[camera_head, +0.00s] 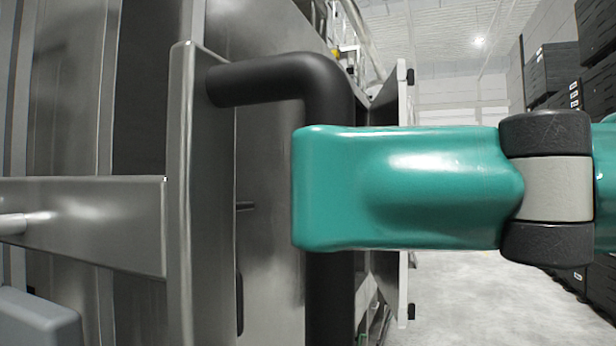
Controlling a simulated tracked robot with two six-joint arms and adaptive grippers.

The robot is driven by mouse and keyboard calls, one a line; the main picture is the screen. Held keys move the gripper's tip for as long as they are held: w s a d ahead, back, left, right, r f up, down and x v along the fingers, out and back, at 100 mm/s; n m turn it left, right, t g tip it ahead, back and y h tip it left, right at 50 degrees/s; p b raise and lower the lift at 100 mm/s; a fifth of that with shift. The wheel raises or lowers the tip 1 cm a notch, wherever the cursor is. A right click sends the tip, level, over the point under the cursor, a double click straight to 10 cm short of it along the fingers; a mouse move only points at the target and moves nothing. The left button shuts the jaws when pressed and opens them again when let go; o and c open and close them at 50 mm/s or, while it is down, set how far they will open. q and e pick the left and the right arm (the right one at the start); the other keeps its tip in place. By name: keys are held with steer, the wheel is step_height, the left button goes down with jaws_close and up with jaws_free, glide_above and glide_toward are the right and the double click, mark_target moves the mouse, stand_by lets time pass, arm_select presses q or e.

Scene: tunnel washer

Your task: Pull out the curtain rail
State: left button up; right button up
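A thick black bent handle (331,100) is fixed to an upright steel plate (181,200) and runs downward behind my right arm. A horizontal steel bar (85,220) meets this plate from the left. The plate, bar and handle look like the curtain rail's front end, though I cannot be sure. A teal link of my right arm (400,190) comes in from the right and covers the middle of the handle. The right gripper's fingers cannot be made out, so I cannot tell whether they touch the handle. My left gripper is not in view.
Steel machine walls (275,190) fill the left and centre. An open metal panel (403,95) stands behind my arm. Dark stacked crates (552,72) line the right side. Pale floor (480,300) is clear between machine and crates.

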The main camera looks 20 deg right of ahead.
steer(key=shift+o, duration=0.3)
steer(key=shift+s+d, duration=0.1)
steer(key=v, duration=0.7)
stand_by(0.4)
steer(key=shift+d, duration=0.15)
